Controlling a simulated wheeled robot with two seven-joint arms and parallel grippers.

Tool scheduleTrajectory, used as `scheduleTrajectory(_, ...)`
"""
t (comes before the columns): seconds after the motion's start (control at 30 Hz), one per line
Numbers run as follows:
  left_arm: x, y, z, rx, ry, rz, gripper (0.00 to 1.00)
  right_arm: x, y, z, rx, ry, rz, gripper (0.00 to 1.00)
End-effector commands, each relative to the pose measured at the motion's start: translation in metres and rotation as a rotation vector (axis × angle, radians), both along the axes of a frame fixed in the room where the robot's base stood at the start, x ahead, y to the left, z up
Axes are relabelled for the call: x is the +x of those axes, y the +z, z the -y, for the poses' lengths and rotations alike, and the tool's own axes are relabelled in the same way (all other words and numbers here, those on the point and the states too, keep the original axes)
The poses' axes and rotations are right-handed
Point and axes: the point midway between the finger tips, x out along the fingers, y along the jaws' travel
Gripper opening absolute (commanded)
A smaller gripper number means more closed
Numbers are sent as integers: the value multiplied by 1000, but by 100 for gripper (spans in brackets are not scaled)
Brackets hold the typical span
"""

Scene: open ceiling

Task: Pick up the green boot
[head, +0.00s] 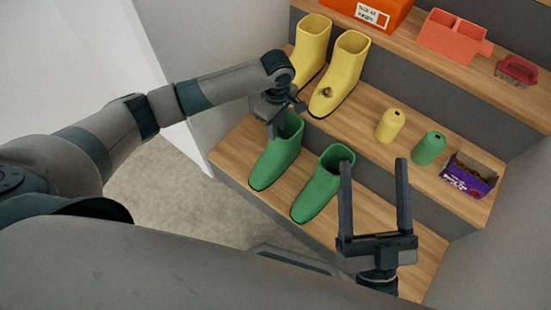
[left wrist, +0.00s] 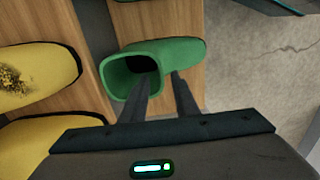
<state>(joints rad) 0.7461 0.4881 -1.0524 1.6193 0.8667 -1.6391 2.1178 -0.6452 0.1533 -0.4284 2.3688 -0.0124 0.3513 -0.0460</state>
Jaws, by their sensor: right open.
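Two green boots stand upright on the lowest wooden shelf in the head view. My left gripper (head: 279,128) is at the top opening of the left green boot (head: 274,160). In the left wrist view this boot (left wrist: 180,52) lies between and beyond the gripper's fingers (left wrist: 160,88). The fingers are apart, one across the boot's opening and the other along its outer side; contact cannot be told. The other green boot (head: 322,184) stands to the right. My right gripper (head: 375,195) is open and empty, in front of that boot's right side in the picture.
Two yellow boots (head: 340,75) stand on the middle shelf behind my left gripper. That shelf also holds a yellow bottle (head: 390,126), a green bottle (head: 428,149) and a purple box (head: 468,178). Orange and red items (head: 453,36) are on the top shelf.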

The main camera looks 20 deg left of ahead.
Motion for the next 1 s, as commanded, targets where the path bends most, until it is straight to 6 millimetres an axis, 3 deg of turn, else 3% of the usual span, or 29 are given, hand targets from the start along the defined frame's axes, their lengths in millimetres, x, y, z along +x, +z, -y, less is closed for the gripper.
scheduleTrajectory(0.13,0,-15,0,0,1,0,27,-4,11,4,26,-7,76,69)
scheduleTrajectory(0.57,0,-18,0,1,0,0,27,-6,16,5,33,-9,100,69)
scheduleTrajectory(0.77,-1,-30,-1,1,0,-1,27,-5,21,9,45,-17,145,69)
scheduleTrajectory(1.0,-2,-58,-1,2,0,0,27,-1,53,28,90,-53,337,69)
